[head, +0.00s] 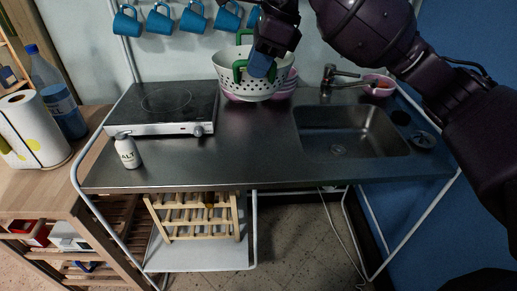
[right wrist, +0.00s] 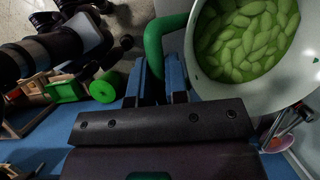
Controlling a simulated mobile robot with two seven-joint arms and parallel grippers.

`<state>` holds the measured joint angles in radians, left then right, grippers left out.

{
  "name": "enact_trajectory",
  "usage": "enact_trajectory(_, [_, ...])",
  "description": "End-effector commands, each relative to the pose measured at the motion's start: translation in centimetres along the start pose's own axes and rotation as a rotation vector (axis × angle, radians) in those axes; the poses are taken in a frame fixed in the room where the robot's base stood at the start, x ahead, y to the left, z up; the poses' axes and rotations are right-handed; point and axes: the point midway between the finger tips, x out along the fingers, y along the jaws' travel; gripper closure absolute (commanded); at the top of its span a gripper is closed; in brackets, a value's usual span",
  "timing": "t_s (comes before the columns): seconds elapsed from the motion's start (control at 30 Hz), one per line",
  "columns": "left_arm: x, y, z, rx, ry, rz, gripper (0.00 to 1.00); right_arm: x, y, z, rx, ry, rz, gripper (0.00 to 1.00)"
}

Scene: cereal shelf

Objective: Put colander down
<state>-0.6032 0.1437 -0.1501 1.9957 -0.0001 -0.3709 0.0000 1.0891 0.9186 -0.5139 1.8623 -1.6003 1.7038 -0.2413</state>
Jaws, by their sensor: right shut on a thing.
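The white colander (head: 250,88) with green handles hangs over the back of the steel counter, in front of a stack of pink dishes (head: 288,86). My right gripper (head: 260,64) is above it, shut on its near green handle. In the right wrist view, the blue fingers (right wrist: 160,85) close around the green handle (right wrist: 160,45), and the colander (right wrist: 205,60) at the right holds many green pods or leaves. I cannot tell whether the colander's base touches the dishes or the counter. My left gripper is not in view.
A hot plate (head: 160,108) stands left of the colander and a sink (head: 350,130) lies to the right. A salt bottle (head: 128,152) stands at the front left edge. The counter (head: 250,140) between hot plate and sink is clear. Blue mugs (head: 160,20) hang above.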

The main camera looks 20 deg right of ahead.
Motion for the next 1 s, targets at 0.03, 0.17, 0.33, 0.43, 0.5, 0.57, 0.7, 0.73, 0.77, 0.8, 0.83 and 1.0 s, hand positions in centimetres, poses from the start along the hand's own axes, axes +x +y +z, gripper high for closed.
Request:
enact_trajectory(0.03, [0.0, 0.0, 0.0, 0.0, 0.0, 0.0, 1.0, 0.3, 0.0, -0.1, -0.008, -0.001, -0.004, 1.0])
enact_trajectory(0.17, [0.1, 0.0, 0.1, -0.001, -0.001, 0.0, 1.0, 2.3, 0.1, -1.0, -0.012, 0.0, -0.003, 1.0])
enact_trajectory(0.33, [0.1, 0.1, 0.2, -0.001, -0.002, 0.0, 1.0, 5.6, 0.2, -2.3, -0.01, -0.001, -0.002, 1.0])
enact_trajectory(0.43, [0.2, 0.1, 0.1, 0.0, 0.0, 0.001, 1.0, 7.5, 0.3, -3.1, -0.011, -0.001, -0.003, 1.0])
enact_trajectory(0.5, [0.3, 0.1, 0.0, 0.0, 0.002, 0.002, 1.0, 8.8, 0.3, -3.7, -0.01, -0.002, -0.003, 1.0])
enact_trajectory(0.57, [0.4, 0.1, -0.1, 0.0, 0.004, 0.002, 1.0, 10.0, 0.4, -4.2, -0.01, -0.001, -0.002, 1.0])
enact_trajectory(0.7, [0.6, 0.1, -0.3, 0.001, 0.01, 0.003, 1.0, 12.3, 0.4, -5.1, -0.009, -0.002, -0.004, 1.0])
enact_trajectory(0.73, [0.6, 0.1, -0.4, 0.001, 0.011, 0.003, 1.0, 12.7, 0.4, -5.3, -0.01, -0.001, -0.005, 1.0])
enact_trajectory(0.77, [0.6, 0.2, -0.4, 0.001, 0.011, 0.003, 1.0, 13.1, 0.4, -5.5, -0.01, -0.002, -0.005, 1.0])
enact_trajectory(0.8, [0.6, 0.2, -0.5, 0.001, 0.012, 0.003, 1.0, 13.5, 0.4, -5.6, -0.011, -0.002, -0.005, 1.0])
enact_trajectory(0.83, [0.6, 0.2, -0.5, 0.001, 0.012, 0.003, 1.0, 13.7, 0.4, -5.7, -0.011, -0.003, -0.006, 1.0])
enact_trajectory(1.0, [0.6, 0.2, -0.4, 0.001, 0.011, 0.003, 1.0, 14.4, 0.4, -6.0, -0.011, -0.003, -0.008, 1.0])
